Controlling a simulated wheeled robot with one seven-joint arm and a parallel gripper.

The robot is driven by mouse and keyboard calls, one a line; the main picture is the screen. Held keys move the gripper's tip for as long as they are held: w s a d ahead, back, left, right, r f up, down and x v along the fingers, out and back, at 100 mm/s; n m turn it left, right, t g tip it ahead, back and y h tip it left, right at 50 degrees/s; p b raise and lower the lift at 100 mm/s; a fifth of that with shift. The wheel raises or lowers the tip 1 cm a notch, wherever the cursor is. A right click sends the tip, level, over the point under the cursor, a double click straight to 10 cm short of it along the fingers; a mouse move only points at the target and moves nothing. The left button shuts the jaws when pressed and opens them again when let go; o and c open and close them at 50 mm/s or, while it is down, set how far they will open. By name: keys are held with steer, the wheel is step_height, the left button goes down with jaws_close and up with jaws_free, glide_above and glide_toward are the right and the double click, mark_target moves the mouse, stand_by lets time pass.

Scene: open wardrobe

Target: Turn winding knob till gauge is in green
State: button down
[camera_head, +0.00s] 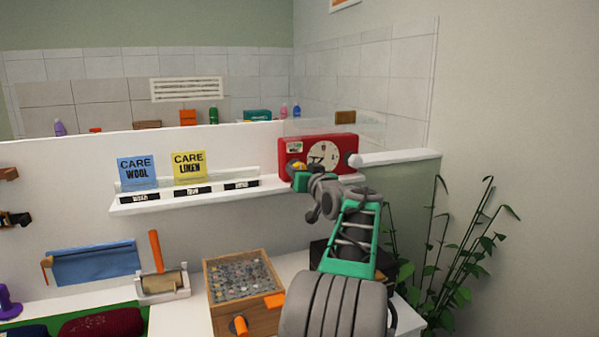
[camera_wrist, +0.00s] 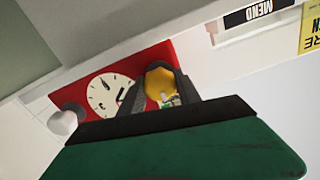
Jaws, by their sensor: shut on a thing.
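A red box (camera_head: 344,148) with a white clock-like dial (camera_head: 323,155) stands at the right end of the wall ledge. A yellow winding knob (camera_head: 298,167) is on the left part of its front. My gripper (camera_head: 302,176) is at the knob. In the wrist view, the dark fingers of my gripper (camera_wrist: 161,88) sit on both sides of the yellow knob (camera_wrist: 160,81), shut on it. A small white gauge (camera_head: 295,146) with a green patch shows above the knob in the head view. Its needle is too small to read. The fingers partly hide the box front.
A white shelf (camera_head: 215,198) with labelled slots and two CARE cards runs left of the box. A white ledge (camera_head: 400,157) extends right. Below are a wooden tray (camera_head: 262,316) of small pieces and a black item (camera_head: 322,258). A plant (camera_head: 450,265) stands at right.

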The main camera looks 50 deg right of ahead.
steer(key=m, duration=0.3)
steer(key=shift+r+m+p, duration=0.1)
steer(key=shift+m+p, duration=0.3)
steer(key=m+p, duration=0.1)
steer(key=m, duration=0.2)
steer(key=shift+m, duration=0.3)
steer(key=m+p, duration=0.3)
steer(key=m, duration=0.3)
steer(key=shift+r, duration=0.1)
steer(key=m+p, duration=0.2)
steer(key=m, duration=0.2)
steer(key=shift+p, duration=0.35)
steer(key=m+p, duration=0.2)
steer(key=m, duration=0.1)
steer(key=shift+m+p, duration=0.3)
steer(key=shift+p, duration=0.05)
steer(key=m+p, duration=0.4)
steer(key=m, duration=0.1)
steer(key=shift+m+p, duration=0.8)
steer(key=shift+m, duration=0.1)
steer(key=shift+f, duration=0.2)
